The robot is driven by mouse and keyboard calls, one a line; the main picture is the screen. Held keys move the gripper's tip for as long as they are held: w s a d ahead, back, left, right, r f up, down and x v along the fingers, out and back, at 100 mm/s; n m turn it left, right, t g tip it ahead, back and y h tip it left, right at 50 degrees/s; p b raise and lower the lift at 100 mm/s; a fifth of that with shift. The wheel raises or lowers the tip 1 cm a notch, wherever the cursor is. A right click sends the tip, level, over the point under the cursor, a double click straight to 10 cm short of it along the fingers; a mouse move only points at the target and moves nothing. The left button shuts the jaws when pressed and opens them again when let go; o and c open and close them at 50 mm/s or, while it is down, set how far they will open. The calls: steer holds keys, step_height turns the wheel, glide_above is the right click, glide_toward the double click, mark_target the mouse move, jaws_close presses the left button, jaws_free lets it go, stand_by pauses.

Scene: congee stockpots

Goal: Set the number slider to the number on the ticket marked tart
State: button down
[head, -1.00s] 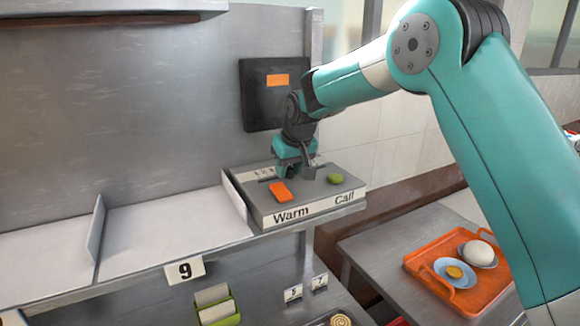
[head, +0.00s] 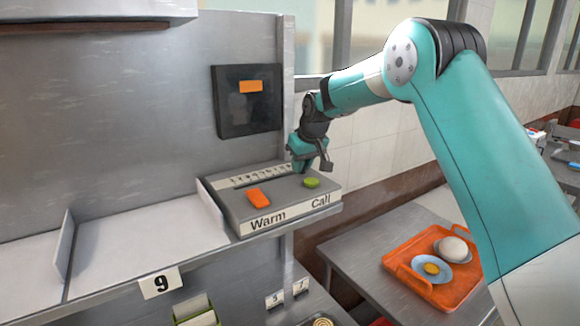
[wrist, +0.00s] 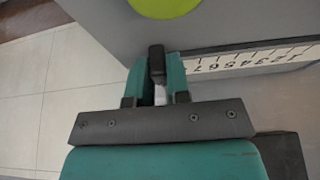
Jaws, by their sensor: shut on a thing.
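The number slider's strip (head: 258,175) runs along the back of a grey control box (head: 232,198). My gripper (head: 311,168) is at the strip's right end. In the wrist view the jaws (wrist: 157,82) are shut on the dark slider knob (wrist: 157,62), beyond the end of the visible number strip (wrist: 255,58). The knob's exact number is hidden by my gripper. Tickets show 9 (head: 160,283), 5 (head: 275,300) and 7 (head: 300,286). I cannot read the word tart on any of them.
The box has an orange Warm button (head: 258,198) and a green Call button (head: 312,183), also in the wrist view (wrist: 165,6). A dark panel (head: 247,100) hangs behind. An orange tray (head: 405,275) with dishes stands on a lower table at right.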

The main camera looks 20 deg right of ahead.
steer(key=shift+d, duration=0.25)
steer(key=c, duration=1.1)
jaws_free()
steer(key=shift+w+d, duration=0.1)
steer(key=shift+d, duration=0.1)
steer(key=shift+a, duration=0.2)
steer(key=shift+r, duration=0.35)
steer(key=b+v, duration=0.4)
steer(key=v, duration=1.3)
steer(key=shift+f, duration=0.1)
steer(key=s+a+f+n+g+y+b, duration=0.1)
steer(key=s+a+f, duration=0.3)
steer(key=s+a, duration=0.25)
steer(key=s+a+f+n+g+y+b, duration=0.1)
steer(key=s+a+f+b, duration=0.1)
steer(key=s+a+f, duration=0.4)
steer(key=s+a+f+n, duration=0.1)
steer(key=s+f, duration=0.2)
steer(key=s, duration=0.5)
steer(key=s+a+f+n+g+b, duration=0.1)
steer(key=s+f, duration=0.3)
steer(key=s, duration=0.4)
steer(key=s+a+f+g+y, duration=0.1)
steer(key=s+a+f, duration=0.1)
steer(key=s, duration=0.7)
steer(key=shift+a+f+n+b, duration=0.3)
steer(key=shift+f+n+b, duration=0.1)
steer(key=shift+f, duration=0.45)
